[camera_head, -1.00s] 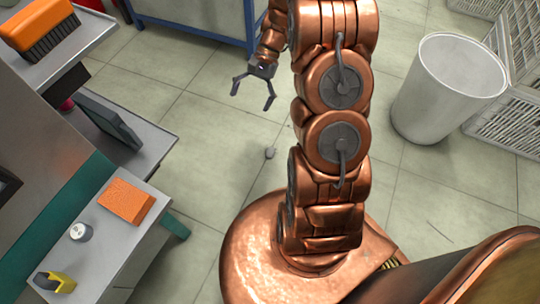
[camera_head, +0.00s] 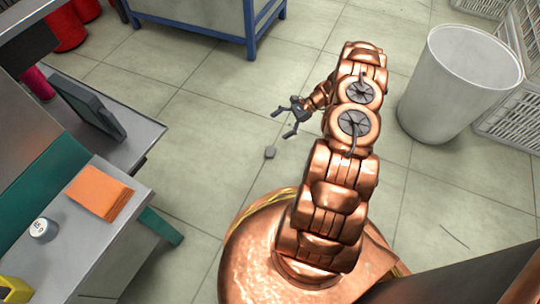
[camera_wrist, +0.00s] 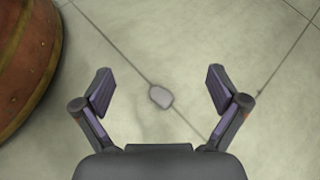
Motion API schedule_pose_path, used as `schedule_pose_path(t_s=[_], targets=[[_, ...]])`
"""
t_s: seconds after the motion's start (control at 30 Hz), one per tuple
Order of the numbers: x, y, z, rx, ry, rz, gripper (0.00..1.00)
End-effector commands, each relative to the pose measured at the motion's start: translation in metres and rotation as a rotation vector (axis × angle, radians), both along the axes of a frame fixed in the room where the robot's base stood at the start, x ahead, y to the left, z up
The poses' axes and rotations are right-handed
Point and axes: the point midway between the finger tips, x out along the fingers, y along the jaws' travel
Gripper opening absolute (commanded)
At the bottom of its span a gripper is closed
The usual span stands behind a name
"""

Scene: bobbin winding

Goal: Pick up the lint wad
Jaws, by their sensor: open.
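The lint wad (camera_head: 270,152) is a small grey lump lying on the tiled floor, in front of my base. In the wrist view the lint wad (camera_wrist: 161,97) lies between and a little beyond my spread fingers, near a tile seam. My gripper (camera_head: 281,124) is open and empty in the head view, above the floor just up and right of the wad. In the wrist view both fingers of my gripper (camera_wrist: 160,92) show, wide apart, and neither touches the wad.
A white bin (camera_head: 456,85) stands at the right beside grey crates (camera_head: 510,125). A machine bench (camera_head: 95,225) at the left holds an orange block (camera_head: 100,191) and a small white cylinder (camera_head: 43,229). A blue-framed table (camera_head: 215,12) stands at the back. Floor around the wad is clear.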

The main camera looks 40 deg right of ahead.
Motion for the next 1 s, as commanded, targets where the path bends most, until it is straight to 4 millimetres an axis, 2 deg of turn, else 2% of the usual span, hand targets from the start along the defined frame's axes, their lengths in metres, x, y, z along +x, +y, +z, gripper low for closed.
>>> schedule_pose_path(t_s=[0.03, 0.1, 0.3, 0.4, 0.5, 0.67, 1.0], targets=[[-0.005, -0.005, -0.026, 0.021, 0.008, -0.037, 0.97], [-0.008, -0.012, -0.049, 0.047, 0.015, -0.085, 0.97], [-0.019, -0.027, -0.109, 0.113, 0.025, -0.212, 0.97], [-0.024, -0.031, -0.131, 0.138, 0.027, -0.258, 0.97], [-0.027, -0.035, -0.144, 0.153, 0.028, -0.291, 0.97], [-0.028, -0.035, -0.154, 0.168, 0.030, -0.314, 0.97], [-0.016, -0.015, -0.164, 0.170, 0.030, -0.314, 0.97]])
